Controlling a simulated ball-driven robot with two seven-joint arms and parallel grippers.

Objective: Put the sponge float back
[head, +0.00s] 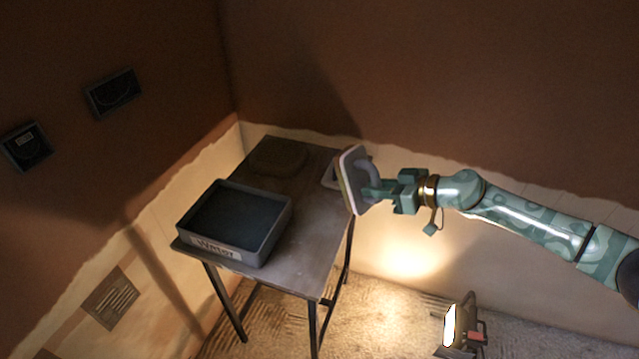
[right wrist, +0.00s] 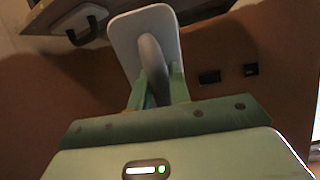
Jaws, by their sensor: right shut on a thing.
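The sponge float (head: 352,180) is a pale rectangular plate with a yellowish edge and a grey handle. My right gripper (head: 374,189) is shut on its handle and holds it tilted, its plate near upright, by the right edge of the table. In the right wrist view the float (right wrist: 120,45) shows its back plate, with the handle between the fingers of my right gripper (right wrist: 158,88). The table (head: 305,235) carries a dark tray labelled "Water" (head: 268,240) at the front left. My left gripper is not in view.
A dark flat oval shape (head: 278,155) lies at the table's back. Another pale-edged tool (head: 331,174) lies partly behind the float. A lit work lamp (head: 462,325) stands on the floor. Two dark wall boxes (head: 113,92) (head: 26,146) are at left. The table's front right is bare.

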